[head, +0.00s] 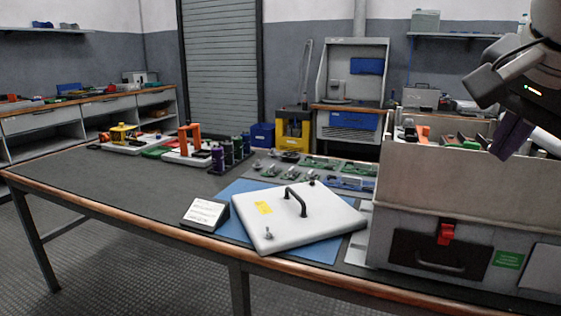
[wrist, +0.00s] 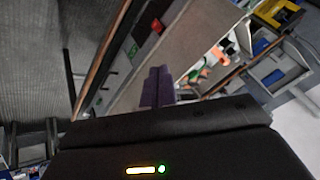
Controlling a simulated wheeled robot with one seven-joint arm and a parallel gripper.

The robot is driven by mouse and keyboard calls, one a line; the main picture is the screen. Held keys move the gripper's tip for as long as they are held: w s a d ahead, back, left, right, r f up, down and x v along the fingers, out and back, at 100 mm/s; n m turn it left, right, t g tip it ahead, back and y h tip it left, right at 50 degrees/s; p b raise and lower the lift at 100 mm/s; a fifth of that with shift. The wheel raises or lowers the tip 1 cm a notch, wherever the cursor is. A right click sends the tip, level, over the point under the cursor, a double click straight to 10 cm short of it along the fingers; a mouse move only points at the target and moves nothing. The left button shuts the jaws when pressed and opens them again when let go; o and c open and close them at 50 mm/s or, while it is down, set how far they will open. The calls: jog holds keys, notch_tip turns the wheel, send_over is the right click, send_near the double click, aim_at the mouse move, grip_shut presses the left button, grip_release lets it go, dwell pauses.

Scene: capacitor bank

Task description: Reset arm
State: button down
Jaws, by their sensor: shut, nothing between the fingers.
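My arm (head: 520,62) reaches into the upper right of the head view, and part of it is cut off by the frame. My gripper (head: 510,138) has purple fingers and hangs above the big grey case (head: 440,195), apart from it. In the wrist view my gripper (wrist: 159,85) shows its two purple fingers side by side, shut and with nothing between them. The wrist view is tilted, with the case (wrist: 150,60) beyond the fingertips.
A white lid (head: 275,232) with a black handle lies on a blue mat (head: 236,190), left of the case. A small sign (head: 205,213) stands beside it. Purple cylinders (head: 218,158) and small parts stand further back. The table's left part (head: 90,180) is clear.

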jog(key=s+a+f+n+y, duration=0.1)
jog(key=a+f+n, duration=0.2)
jog(key=f, duration=0.8)
jog(key=s+a+f+n+y, duration=0.1)
jog(key=a+f+n, duration=0.3)
jog(key=f, duration=0.7)
jog(key=s+a+f+n+g, duration=0.1)
jog(key=a+f+n, duration=0.3)
jog(key=f, duration=0.8)
jog(key=shift+s+n+y, duration=0.15)
jog(key=shift+n+y, duration=0.25)
jog(key=shift+n, duration=0.3)
